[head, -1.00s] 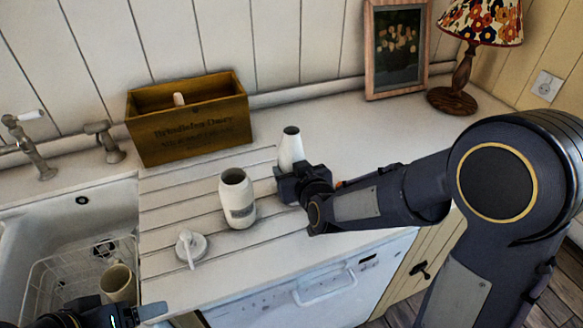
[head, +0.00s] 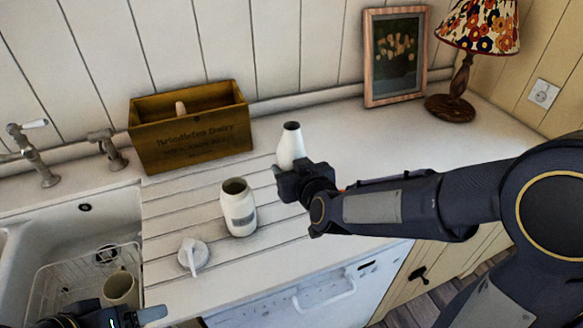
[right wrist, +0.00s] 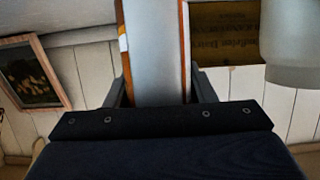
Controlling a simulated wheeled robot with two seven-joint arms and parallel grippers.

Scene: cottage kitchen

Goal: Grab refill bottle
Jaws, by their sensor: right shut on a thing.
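The refill bottle (head: 291,146) is white with a narrow neck and a dark open mouth. It stands upright at the right end of the ribbed drainboard in the head view. My right gripper (head: 287,182) is shut around its lower body. In the right wrist view the bottle (right wrist: 152,50) fills the space between the two fingers (right wrist: 156,92). A wider white dispenser bottle (head: 239,208) with a label and open top stands to its left, and its pump top (head: 193,255) lies in front. My left gripper (head: 140,317) is partly in view at the bottom left; its opening is unclear.
A wooden crate (head: 190,142) stands at the back against the wall. A sink with a wire rack and a mug (head: 120,288) is at the left. A framed picture (head: 395,58) and a lamp (head: 462,75) stand at the back right. The counter right of the bottle is clear.

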